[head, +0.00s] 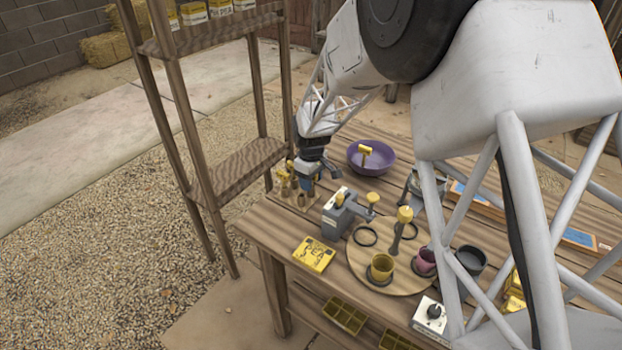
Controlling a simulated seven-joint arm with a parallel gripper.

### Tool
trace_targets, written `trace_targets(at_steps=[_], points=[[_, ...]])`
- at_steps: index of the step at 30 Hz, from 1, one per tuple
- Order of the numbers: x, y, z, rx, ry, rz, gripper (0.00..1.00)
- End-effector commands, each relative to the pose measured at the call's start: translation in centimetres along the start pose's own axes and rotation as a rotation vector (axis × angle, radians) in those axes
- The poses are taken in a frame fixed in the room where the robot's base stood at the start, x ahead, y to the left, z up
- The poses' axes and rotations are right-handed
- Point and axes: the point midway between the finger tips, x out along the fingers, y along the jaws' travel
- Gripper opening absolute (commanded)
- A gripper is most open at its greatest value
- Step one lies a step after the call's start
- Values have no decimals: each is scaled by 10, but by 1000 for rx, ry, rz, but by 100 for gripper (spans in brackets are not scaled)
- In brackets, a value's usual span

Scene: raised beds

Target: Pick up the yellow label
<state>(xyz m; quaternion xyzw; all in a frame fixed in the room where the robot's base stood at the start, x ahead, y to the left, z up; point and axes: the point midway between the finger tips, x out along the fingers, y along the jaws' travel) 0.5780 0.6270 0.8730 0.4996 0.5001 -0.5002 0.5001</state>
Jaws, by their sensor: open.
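A small yellow label-like piece (365,149) with a pale stem stands in the purple bowl (385,166) on the wooden table. Another small yellow piece (282,175) shows at the wooden holder (303,205) on the table's left far edge. Which of these is the label is too small to tell for sure. My gripper (304,180) is at the holder, pointing down, left of the bowl. It is open. Its fingertips are small and partly lost among the pieces in the holder, and I cannot tell whether they touch anything.
A yellow packet (314,254) lies at the table's front left. A grey device (339,213) stands behind it. A round board (390,278) carries a yellow cup (381,268), a pink cup (425,261) and black rings. A tall wooden shelf (190,130) stands close left of my gripper.

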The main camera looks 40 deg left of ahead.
Motion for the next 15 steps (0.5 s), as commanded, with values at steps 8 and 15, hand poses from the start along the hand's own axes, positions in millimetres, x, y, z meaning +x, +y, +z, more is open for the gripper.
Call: trace_targets(at_steps=[8, 15], points=[[0, 0, 0, 0, 0, 0, 47], [0, 0, 0, 0, 0, 0, 45]])
